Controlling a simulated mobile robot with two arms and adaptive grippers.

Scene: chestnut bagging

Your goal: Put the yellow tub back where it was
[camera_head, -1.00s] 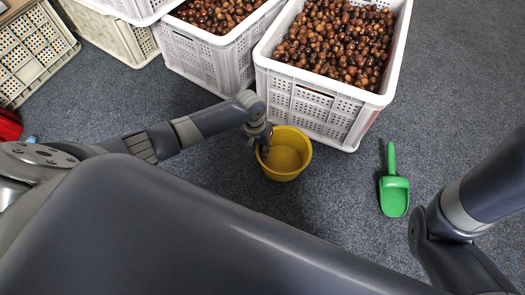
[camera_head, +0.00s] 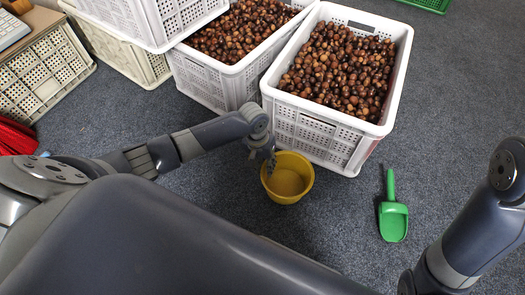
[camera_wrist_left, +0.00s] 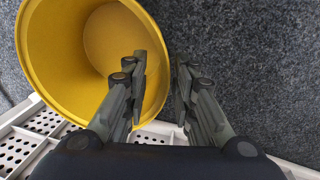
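The yellow tub (camera_head: 289,184) stands upright on the grey carpet, in front of the white crates, and looks empty. My left gripper (camera_head: 269,165) is at the tub's left rim. In the left wrist view, the tub (camera_wrist_left: 60,60) fills the upper left. My left gripper's fingers (camera_wrist_left: 161,85) straddle its rim, one over the inside and one outside. A gap shows between them, and they do not look closed on the wall. My right arm shows at the right edge of the head view, but its gripper is out of view.
A white crate of chestnuts (camera_head: 318,148) stands just behind the tub, with another chestnut crate (camera_head: 203,80) to its left. A green scoop (camera_head: 393,220) lies on the carpet to the right. Carpet between tub and scoop is clear.

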